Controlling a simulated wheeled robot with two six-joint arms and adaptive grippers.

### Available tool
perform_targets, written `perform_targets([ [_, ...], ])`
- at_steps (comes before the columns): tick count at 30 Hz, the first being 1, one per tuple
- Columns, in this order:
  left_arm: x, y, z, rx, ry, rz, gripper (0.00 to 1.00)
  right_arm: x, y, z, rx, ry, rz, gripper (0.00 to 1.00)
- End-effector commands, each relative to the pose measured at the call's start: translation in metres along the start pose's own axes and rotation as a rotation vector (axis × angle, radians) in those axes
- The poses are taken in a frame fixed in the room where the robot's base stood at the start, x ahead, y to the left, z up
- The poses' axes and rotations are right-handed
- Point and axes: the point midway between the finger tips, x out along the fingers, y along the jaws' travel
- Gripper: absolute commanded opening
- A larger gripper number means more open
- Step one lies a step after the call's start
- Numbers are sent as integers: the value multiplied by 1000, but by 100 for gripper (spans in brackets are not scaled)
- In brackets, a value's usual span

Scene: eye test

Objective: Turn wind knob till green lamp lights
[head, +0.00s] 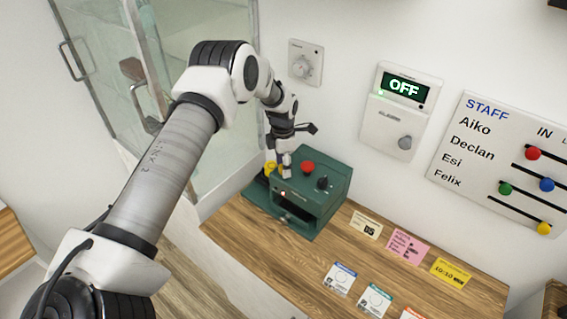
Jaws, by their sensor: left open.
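A dark green box (335,185) stands on the wooden counter against the wall. On its top are a red button (307,168), a black knob (323,183) and a yellow part (270,168) at the left. Which control is the wind knob I cannot tell. A small pale reddish spot (283,194) shows on the front edge; I see no lit green lamp on the box. My left gripper (286,170) is open, pointing down at the top between the yellow part and the red button. Contact cannot be told. My right gripper is not in view.
An alarm panel (379,135) on the wall reads OFF, with a small green light and a grey knob. A dial plate (305,50) and a staff board (470,165) hang beside it. Cards (408,246) lie on the counter (320,250). A glass door (190,60) stands left.

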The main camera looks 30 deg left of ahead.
Motion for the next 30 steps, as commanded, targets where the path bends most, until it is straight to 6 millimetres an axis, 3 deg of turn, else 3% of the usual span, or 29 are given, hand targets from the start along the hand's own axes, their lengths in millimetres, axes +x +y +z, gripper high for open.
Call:
perform_targets([
  [1,0,0,0,0,0,0,50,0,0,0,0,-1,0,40],
  [5,0,0,0,0,0,0,4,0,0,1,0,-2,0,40],
  [6,0,0,0,0,0,-1,0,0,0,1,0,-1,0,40],
  [20,2,-1,-1,18,3,-3,0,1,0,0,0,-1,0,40],
  [30,4,-1,0,176,11,-4,0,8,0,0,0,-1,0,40],
])
